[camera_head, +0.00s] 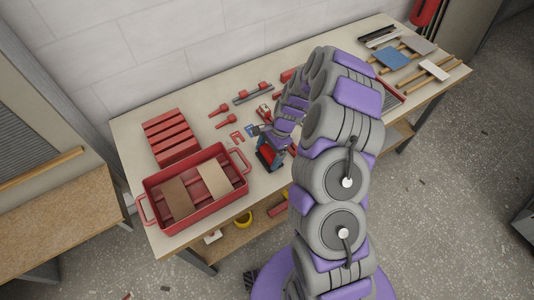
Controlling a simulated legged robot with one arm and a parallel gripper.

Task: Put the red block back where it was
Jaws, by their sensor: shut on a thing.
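My gripper (270,150) is at the end of my purple and grey arm, over the front middle of the workbench. It is shut on a small red block (266,158), which shows partly between dark and blue finger parts. The block is close to the bench top near the front edge; I cannot tell whether it touches the top. My gripper and arm hide part of the block and the bench behind.
A red tray (148,207) with two flat boards stands left of my gripper. A red ribbed stack (172,138) is behind it. Small red tools (226,121) lie mid-bench. Blue (391,58) and pale trowels lie at the right.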

